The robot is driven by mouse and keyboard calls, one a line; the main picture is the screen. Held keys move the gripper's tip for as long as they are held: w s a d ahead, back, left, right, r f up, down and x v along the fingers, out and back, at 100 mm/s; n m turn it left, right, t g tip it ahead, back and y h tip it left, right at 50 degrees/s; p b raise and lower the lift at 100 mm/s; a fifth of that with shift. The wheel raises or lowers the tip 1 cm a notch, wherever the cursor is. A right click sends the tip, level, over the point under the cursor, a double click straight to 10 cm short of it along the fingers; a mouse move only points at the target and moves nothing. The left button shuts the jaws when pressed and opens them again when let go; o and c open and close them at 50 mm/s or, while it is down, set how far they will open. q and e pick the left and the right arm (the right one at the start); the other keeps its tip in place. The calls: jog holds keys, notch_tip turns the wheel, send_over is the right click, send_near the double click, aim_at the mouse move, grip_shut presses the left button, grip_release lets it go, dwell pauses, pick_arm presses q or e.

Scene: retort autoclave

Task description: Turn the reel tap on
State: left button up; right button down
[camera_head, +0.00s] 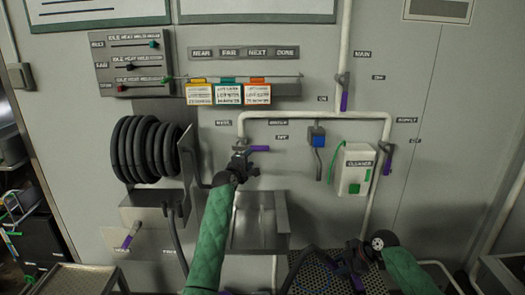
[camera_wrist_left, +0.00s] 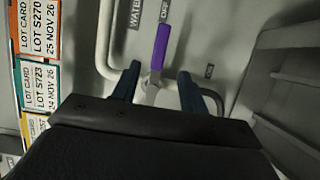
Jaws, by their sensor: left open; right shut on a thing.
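The reel tap is a purple lever (camera_head: 259,149) on the white pipe, pointing right in the head view.
A coiled hose reel (camera_head: 145,150) hangs left of the tap. Lot cards (camera_head: 228,93) hang above. A metal bracket (camera_head: 262,222) sits below the tap.

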aim_at(259, 149)
pick_arm(q)
jog(key=x, duration=0.5)
jog(key=shift+w+d, duration=0.1)
jog(key=shift+d, duration=0.1)
pick_arm(e)
jog(key=shift+d+f, duration=0.1)
pick_arm(q)
jog(key=b+x, duration=0.2)
jog(key=x, duration=0.1)
jog(key=b+x, duration=0.1)
jog(key=shift+w+a+f+b, duration=0.15)
jog(key=shift+w+f+b, duration=0.1)
jog(key=shift+w+b, duration=0.15)
pick_arm(e)
notch_tip(259, 149, down, 4)
jog(key=shift+w+r, duration=0.1)
jog(key=shift+r, duration=0.05)
pick_arm(q)
jog(key=shift+w+d+r+b, duration=0.1)
jog(key=shift+w+d+b, duration=0.25)
jog(key=shift+w+b, duration=0.15)
pick_arm(e)
jog(key=shift+f, duration=0.45)
pick_arm(q)
jog(key=shift+w+r, duration=0.1)
jog(key=shift+w, duration=0.3)
pick_arm(e)
jog(key=shift+f, duration=0.2)
pick_arm(q)
jog(key=shift+d, duration=0.1)
